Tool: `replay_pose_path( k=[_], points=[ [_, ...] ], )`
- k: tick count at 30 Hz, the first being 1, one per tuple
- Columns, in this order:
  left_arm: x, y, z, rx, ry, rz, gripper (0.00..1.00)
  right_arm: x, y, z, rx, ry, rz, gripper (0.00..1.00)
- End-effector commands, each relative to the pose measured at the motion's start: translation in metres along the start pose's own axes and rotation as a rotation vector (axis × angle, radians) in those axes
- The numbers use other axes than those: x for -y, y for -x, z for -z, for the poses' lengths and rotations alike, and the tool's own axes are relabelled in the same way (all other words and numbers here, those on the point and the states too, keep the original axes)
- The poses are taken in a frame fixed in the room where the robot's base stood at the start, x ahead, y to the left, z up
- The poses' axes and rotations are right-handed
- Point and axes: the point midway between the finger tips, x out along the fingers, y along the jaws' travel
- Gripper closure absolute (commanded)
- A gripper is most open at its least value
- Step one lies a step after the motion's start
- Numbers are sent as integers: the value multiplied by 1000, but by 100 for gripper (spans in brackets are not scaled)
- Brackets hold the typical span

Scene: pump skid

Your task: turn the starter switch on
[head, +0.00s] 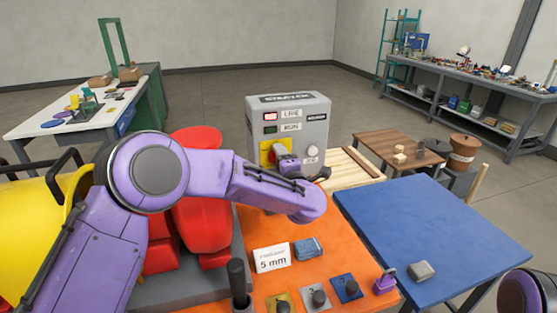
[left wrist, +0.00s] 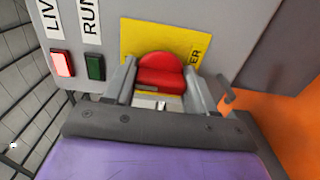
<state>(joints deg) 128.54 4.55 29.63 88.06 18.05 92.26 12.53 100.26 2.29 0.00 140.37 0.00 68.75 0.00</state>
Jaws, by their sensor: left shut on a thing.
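The grey starter box (head: 318,135) stands at the back of the orange skid top. Its LIVE lamp (head: 270,117) is lit and its green RUN lamp (head: 270,130) looks dark. The red starter switch (left wrist: 160,72) sits on a yellow plate (left wrist: 190,38) in the left wrist view. My left gripper (left wrist: 160,88) is at the box front, shut on the red switch, with one finger on each side. My right gripper is out of view.
A blue table (head: 440,225) at right holds a grey block (head: 421,271). A grey hook-like part (left wrist: 227,97) is right of my gripper.

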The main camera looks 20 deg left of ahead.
Motion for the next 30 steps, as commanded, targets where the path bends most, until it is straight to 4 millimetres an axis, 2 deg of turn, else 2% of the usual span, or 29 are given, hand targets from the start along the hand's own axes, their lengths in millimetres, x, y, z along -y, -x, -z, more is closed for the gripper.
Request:
replay_pose_path(
  k=[12,13,15,25,30],
  points=[
    [-3,0,-2,5,-6,-6,75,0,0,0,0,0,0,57],
    [-3,0,-2,5,-6,-6,38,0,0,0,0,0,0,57],
    [-3,0,-1,4,-6,-5,19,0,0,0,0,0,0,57],
    [0,4,-1,2,-5,-2,19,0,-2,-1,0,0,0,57],
    [3,38,-2,7,-6,-3,19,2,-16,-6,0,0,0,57]
  ],
)
